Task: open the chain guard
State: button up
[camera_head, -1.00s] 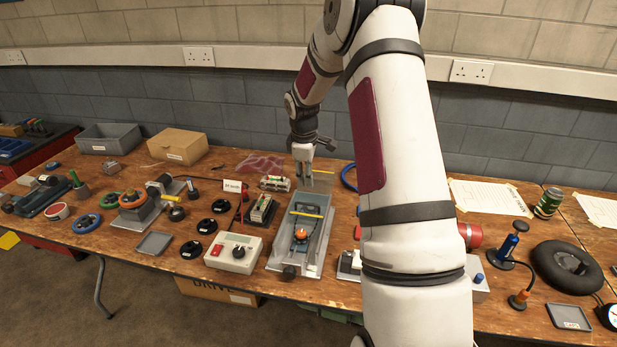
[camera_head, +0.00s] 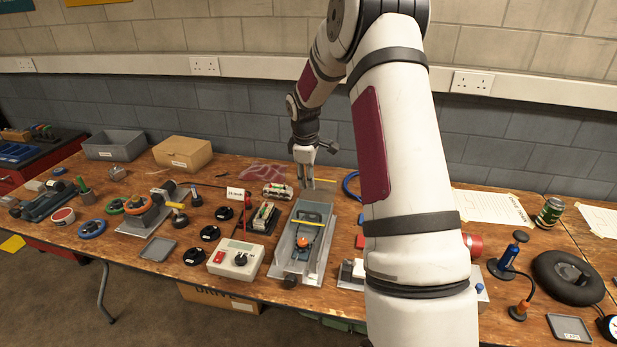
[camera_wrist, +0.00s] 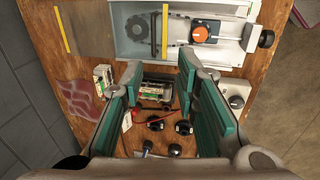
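The chain unit is a long grey housing (camera_head: 287,262) on the bench, with a yellow bar (camera_head: 307,222) across it and an orange knob (camera_head: 303,242) inside. The wrist view shows the housing (camera_wrist: 130,48) along the top, with a dark toothed wheel (camera_wrist: 139,33), the yellow bar (camera_wrist: 165,25) and the orange knob (camera_wrist: 201,33). I cannot clearly make out which part is the guard's cover. My gripper (camera_head: 304,178) is above the back end of the housing. In the wrist view my gripper (camera_wrist: 159,80) has its green-padded fingers wide apart, with nothing held between them.
A second thin yellow strip (camera_wrist: 62,30) lies beyond the housing's end. A white control box (camera_head: 235,259) stands left of the housing, with a small terminal block (camera_head: 263,216) behind it. Several black discs lie further left. A black tyre (camera_head: 568,278) is far right.

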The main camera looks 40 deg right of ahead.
jog(key=shift+r, duration=0.1)
notch_tip(320, 180, up, 12)
jog(key=s+a, duration=0.1)
jog(key=a, duration=0.1)
jog(key=shift+s+f, duration=0.25)
jog(key=shift+r, duration=0.1)
dwell(0.3)
jog(key=s+a+r+m+t, duration=0.1)
jog(key=s+a+r+m, duration=0.1)
jog(key=s+a+r, duration=0.5)
jog(key=s+a+r+m+t, duration=0.1)
jog(key=s+a+r, duration=0.3)
jog(key=a, duration=0.5)
jog(key=s+a+m+t+y, duration=0.1)
jog(key=s+a+m, duration=0.1)
jog(key=s+a, duration=0.3)
jog(key=s+a+m+t, duration=0.1)
jog(key=s+a, duration=0.4)
jog(key=s, duration=0.8)
jog(key=shift+s+a+f+m+y, duration=0.15)
jog(key=shift+a+f+m+y, duration=0.25)
jog(key=shift+m, duration=0.4)
jog(key=shift+d, duration=0.15)
